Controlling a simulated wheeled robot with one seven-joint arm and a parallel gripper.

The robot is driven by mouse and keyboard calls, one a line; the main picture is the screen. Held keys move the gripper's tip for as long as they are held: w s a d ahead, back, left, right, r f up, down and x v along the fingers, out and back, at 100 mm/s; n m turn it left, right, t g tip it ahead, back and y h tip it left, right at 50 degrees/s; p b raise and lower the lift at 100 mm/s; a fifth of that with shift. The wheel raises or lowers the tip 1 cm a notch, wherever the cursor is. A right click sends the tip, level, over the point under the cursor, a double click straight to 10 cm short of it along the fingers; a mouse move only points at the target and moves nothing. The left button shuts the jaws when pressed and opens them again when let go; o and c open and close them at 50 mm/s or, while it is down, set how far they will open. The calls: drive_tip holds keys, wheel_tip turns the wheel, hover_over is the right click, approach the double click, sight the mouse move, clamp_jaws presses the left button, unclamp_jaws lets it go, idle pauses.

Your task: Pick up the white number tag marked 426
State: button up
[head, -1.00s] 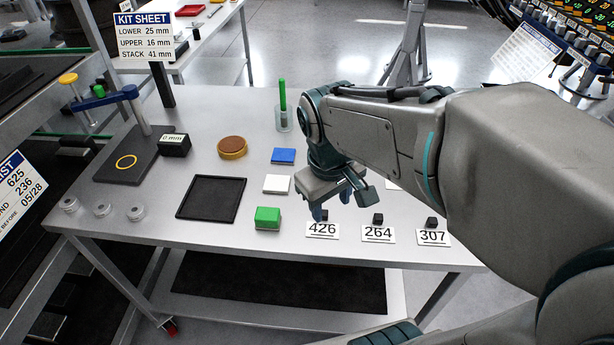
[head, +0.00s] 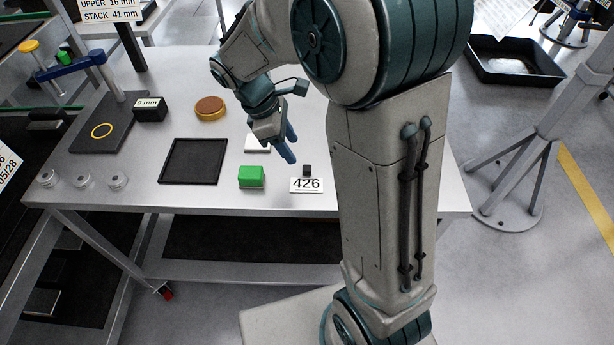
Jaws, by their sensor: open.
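The white number tag marked 426 (head: 306,186) lies flat near the front edge of the table, with a small black block (head: 307,170) just behind it. My gripper (head: 287,153) is open and empty. It hangs above the table, up and to the left of the tag in the picture, over the white square block (head: 257,144) that it partly covers. The gripper is apart from the tag. The tags 264 and 307 are hidden behind my arm.
A green block (head: 251,177) stands left of the tag. A black tray (head: 194,162), a round brown-topped disc (head: 210,108) and several small grey knobs (head: 83,181) are farther left. A dark pad (head: 102,140) holds a yellow ring. Bare table lies between tray and knobs.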

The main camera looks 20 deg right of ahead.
sight(306, 168)
drive_tip(key=x, duration=0.3)
drive_tip(key=shift+d+f, duration=0.15)
drive_tip(key=shift+f, duration=0.2)
drive_tip(key=x, duration=0.5)
drive_tip(key=shift+w, duration=0.35)
clamp_jaws()
